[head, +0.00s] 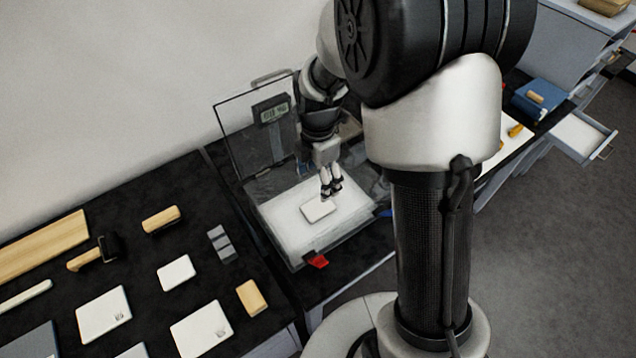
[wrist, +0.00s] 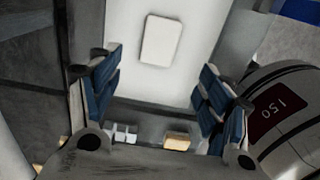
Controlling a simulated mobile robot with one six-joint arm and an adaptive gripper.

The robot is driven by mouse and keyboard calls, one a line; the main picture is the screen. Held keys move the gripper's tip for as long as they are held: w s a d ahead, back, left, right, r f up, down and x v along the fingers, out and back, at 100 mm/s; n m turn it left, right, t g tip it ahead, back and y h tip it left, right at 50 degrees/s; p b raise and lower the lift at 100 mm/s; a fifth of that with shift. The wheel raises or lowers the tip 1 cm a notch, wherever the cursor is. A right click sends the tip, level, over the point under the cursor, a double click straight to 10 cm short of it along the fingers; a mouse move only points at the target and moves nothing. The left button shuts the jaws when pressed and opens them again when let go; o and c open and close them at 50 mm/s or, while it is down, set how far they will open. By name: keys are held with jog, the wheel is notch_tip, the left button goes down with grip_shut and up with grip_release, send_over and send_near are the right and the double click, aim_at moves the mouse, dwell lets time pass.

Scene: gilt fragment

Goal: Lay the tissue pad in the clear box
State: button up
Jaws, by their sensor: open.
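The clear box (head: 238,150) stands on the black table with its lid raised at the back. Its floor carries a white lining (head: 285,212). A small white rounded pad, which looks like the tissue pad (head: 319,211), lies flat on that lining near the front. It also shows whole in the wrist view (wrist: 160,40), with white around it. My gripper (head: 331,190) is inside the box's outline, just behind and right of the pad. Its blue-padded fingers (wrist: 160,78) are spread with nothing between them. The exact height of the fingertips above the lining is hard to tell.
A small display (head: 272,112) is on the raised lid. A red tab (head: 318,261) is at the box's front. The left table holds another white pad (head: 175,273), white cards (head: 104,315), wooden blocks (head: 251,298) and a roller (head: 108,247). An open drawer (head: 580,136) juts out at right.

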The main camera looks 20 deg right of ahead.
jog(key=s+r+m+t, duration=0.1)
jog(key=s+r+m, duration=0.35)
jog(key=r, duration=0.25)
jog(key=s+r+m+t, duration=0.1)
jog(key=s+r+m, duration=0.3)
jog(key=r+m, duration=0.3)
jog(key=s+r+m+t, duration=0.2)
jog(key=s+r+m, duration=0.3)
jog(key=s+m, duration=0.5)
jog(key=shift+s+t, duration=0.3)
jog(key=shift+s, duration=1.2)
jog(key=shift+r, duration=0.15)
jog(key=shift+c, duration=0.3)
